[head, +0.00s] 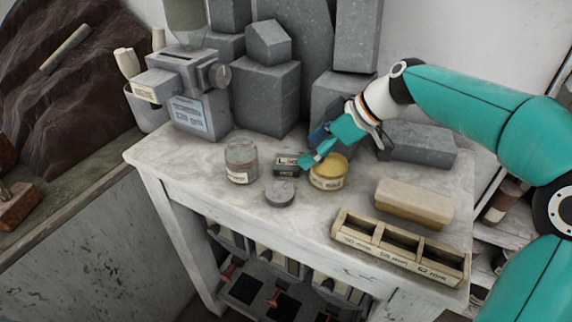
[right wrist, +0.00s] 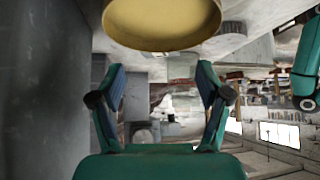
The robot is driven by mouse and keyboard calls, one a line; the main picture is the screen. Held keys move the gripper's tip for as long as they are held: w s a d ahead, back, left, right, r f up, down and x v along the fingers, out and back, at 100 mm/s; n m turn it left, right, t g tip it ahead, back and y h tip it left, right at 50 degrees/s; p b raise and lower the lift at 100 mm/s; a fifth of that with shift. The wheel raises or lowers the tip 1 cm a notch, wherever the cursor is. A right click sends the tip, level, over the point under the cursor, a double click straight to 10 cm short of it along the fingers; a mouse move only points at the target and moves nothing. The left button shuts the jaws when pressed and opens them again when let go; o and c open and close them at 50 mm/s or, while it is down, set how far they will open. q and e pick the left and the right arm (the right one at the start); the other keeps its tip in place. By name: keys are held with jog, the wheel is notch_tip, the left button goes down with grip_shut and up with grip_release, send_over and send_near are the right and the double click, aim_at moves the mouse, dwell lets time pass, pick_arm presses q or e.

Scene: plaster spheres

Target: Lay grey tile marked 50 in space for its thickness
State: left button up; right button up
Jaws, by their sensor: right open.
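A small dark grey block (head: 289,164) with a pale marking on its front lies on the table, its right end close to my right gripper. The marking is too small to read surely, so I cannot tell if it is the tile marked 50. A wooden tray (head: 345,228) with three open spaces and labels on its front stands at the table's front right; the spaces look empty. My right gripper (head: 316,149) is open beside a yellow-topped round tin (head: 329,172). In the right wrist view the open fingers (right wrist: 160,85) have nothing between them. My left gripper is out of view.
A grey disc (head: 280,193) and a glass jar (head: 241,161) stand left of the tin. A beige block (head: 413,202) lies behind the tray. Grey stone blocks (head: 266,96) and a grey machine (head: 190,90) line the back. The front left tabletop is clear.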

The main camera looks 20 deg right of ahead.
aim_at(289, 162)
jog(key=shift+p+x, duration=0.6)
jog(key=shift+x, duration=2.45)
jog(key=shift+w+r, duration=0.1)
jog(key=shift+w, duration=0.05)
jog(key=c, duration=1.3)
